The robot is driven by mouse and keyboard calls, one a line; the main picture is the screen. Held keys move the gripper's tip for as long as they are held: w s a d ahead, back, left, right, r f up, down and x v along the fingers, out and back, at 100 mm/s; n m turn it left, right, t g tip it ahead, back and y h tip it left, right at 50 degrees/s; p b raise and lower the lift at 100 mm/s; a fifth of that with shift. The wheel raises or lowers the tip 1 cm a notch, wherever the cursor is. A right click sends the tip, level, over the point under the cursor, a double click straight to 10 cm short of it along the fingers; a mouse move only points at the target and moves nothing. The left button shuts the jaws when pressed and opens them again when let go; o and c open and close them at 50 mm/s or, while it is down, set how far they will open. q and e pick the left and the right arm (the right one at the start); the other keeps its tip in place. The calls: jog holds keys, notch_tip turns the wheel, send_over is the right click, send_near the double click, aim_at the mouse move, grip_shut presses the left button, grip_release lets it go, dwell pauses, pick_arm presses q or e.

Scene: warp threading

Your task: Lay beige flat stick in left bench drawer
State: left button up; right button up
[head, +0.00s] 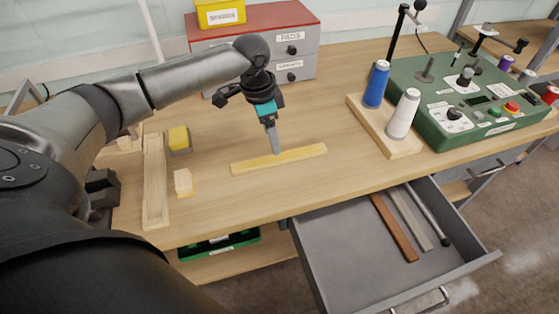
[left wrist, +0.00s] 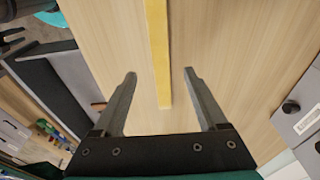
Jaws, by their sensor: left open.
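The beige flat stick (head: 300,156) lies flat on the bench top (head: 230,210), left of the middle. In the left wrist view the stick (left wrist: 158,45) runs down from the top edge, and its near end lies between the spread fingers. My left gripper (head: 276,150) points down over the stick's middle in the head view; the left wrist view shows its two fingers (left wrist: 160,75) apart with nothing held. The open bench drawer (head: 345,235) below the front edge holds a brown stick (head: 393,228), a grey stick (head: 412,220) and a dark rod (head: 428,213). My right gripper does not show.
A wooden block (head: 183,182), a yellow block (head: 179,138) and a long wooden piece (head: 155,180) sit left of the stick. Blue (head: 377,84) and white (head: 402,115) cones stand right, beside a green control box (head: 465,95). The drawer's left part is bare.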

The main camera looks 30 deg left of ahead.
aim_at(279, 157)
pick_arm(q)
jog(key=shift+w+d+f, duration=0.1)
jog(key=shift+w+f, duration=0.1)
jog(key=shift+f, duration=1)
jog(key=f, duration=0.1)
jog(key=f+b, duration=0.1)
jog(key=f, duration=0.1)
jog(key=w+d+f, duration=0.1)
jog(key=shift+f+b, duration=0.3)
jog(key=shift+f, duration=0.1)
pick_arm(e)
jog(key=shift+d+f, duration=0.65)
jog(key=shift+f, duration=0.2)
pick_arm(q)
grip_shut()
